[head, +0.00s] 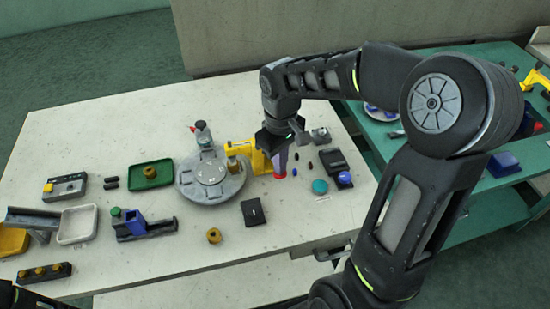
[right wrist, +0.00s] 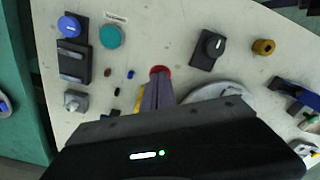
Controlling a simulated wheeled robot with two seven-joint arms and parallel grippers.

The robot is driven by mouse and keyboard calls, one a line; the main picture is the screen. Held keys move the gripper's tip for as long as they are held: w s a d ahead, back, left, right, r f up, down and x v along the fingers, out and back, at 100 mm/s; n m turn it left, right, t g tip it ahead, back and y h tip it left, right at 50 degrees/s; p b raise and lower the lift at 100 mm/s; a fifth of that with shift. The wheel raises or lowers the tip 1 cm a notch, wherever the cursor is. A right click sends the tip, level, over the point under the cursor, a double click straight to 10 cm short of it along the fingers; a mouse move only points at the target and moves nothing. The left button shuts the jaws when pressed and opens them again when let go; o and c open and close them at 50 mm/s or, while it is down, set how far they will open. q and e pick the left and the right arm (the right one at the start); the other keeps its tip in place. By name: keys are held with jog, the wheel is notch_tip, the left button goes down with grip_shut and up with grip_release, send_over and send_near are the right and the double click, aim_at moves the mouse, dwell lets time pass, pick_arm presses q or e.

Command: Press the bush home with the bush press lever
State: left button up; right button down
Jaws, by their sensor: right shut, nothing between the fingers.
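The bush press is a yellow frame (head: 258,160) at the right edge of a round grey turntable (head: 212,174). The red end of its lever (head: 280,173) shows just beyond my right fingertips; it is a red disc (right wrist: 160,70) in the right wrist view. My right gripper (head: 280,162) reaches down beside the press, with its fingers shut and empty. Its fingertips (right wrist: 158,82) are at or touching the red end; I cannot tell which. A brass-coloured part (head: 233,164) sits on the turntable beside the press, and I cannot tell whether it is the bush. My left gripper is out of view.
A black box with a knob (head: 253,212) and a brass ring (head: 214,235) lie in front of the turntable. A teal disc (head: 320,186) and a black device with a blue button (head: 344,178) are at the right. A green tray (head: 150,174) is left of the turntable.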

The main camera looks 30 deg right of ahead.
jog(key=shift+w+r+p, duration=0.15)
jog(key=shift+r+p, duration=0.25)
jog(key=shift+r, duration=0.15)
jog(key=shift+w+d+r+p, duration=0.15)
jog(key=shift+w+r+p, duration=0.05)
jog(key=shift+r+p, duration=0.4)
jog(key=shift+r+p, duration=0.45)
jog(key=shift+r, duration=0.2)
jog(key=shift+r+p, duration=0.5)
jog(key=shift+r, duration=0.1)
jog(key=shift+r+p, duration=0.45)
jog(key=shift+r, duration=0.1)
